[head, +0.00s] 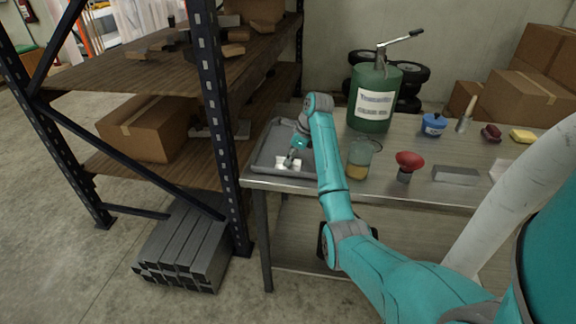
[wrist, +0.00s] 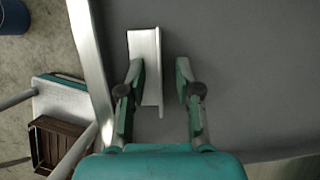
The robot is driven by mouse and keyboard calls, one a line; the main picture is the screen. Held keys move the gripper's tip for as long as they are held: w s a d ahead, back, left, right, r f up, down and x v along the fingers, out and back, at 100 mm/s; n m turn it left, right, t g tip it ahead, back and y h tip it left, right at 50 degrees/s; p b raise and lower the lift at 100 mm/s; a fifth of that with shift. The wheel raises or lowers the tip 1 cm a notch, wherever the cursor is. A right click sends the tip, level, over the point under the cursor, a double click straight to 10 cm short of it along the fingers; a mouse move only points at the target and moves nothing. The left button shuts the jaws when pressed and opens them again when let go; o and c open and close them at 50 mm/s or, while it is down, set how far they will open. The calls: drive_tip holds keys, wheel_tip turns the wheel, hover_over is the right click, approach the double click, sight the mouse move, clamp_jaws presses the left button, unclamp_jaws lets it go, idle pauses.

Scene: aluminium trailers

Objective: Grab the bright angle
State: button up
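The bright angle (wrist: 146,50) is a short, pale metal piece lying in the grey tray (head: 262,160) at the table's left end. It also shows as a small white patch in the head view (head: 282,165), partly covered by my gripper (head: 291,158). In the wrist view my gripper (wrist: 161,75) points at the angle with its fingers apart. The left finger overlaps the angle's left part. A gap shows between the angle and the right finger. I cannot tell the fingers' height above it.
A metal shelf rack (head: 220,130) stands close to the table's left. A green pump tank (head: 373,100), a glass beaker with amber contents (head: 360,158) and a red-topped object (head: 409,162) stand right of the tray. Dark metal bars (head: 185,245) lie on the floor.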

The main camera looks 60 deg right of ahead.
drive_tip(key=shift+c, duration=0.2)
clamp_jaws()
